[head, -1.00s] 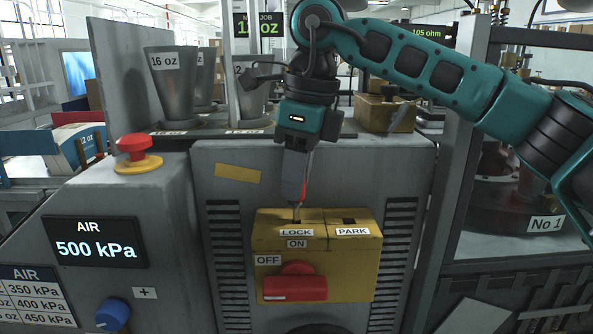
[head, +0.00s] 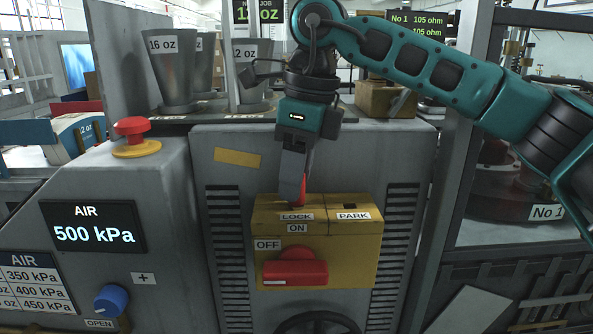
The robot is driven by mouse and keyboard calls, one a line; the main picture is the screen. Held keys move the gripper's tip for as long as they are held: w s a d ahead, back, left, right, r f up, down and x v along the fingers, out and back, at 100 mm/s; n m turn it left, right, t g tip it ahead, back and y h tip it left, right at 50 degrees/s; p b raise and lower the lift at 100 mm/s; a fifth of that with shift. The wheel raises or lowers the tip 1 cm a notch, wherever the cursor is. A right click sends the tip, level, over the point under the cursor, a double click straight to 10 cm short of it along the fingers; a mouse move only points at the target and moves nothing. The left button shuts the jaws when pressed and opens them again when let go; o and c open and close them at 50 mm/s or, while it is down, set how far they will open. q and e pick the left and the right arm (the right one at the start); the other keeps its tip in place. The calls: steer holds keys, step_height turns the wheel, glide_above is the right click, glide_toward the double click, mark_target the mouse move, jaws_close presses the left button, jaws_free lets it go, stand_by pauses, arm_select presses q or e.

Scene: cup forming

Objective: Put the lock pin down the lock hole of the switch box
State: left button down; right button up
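The yellow switch box (head: 340,250) is on the front of the grey machine. Its top edge carries LOCK (head: 296,217) and PARK (head: 353,216) labels. A red switch handle (head: 295,272) lies level across its front, below the ON and OFF labels. My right gripper (head: 300,200) points down at the box top, right behind the LOCK label. Its fingers look shut on the lock pin, of which a red part (head: 302,190) shows beside the fingertips. The pin's lower end and the lock hole are hidden, so its depth cannot be told. My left gripper is out of view.
A red stop button (head: 131,127) and a blue knob (head: 111,299) are on the machine at left. Grey cups (head: 175,80) stand on the ledge behind. A dark handwheel (head: 318,322) sits below the box. The AIR display (head: 93,228) reads 500 kPa.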

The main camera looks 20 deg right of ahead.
steer(key=shift+o, duration=0.5)
arm_select(q)
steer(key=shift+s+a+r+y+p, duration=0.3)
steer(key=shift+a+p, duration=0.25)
steer(key=shift+p, duration=0.35)
arm_select(e)
step_height(320, 180, up, 13)
steer(key=s+d, duration=0.1)
steer(key=shift+d, duration=0.3)
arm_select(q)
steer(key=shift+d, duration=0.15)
arm_select(e)
steer(key=shift+f, duration=0.15)
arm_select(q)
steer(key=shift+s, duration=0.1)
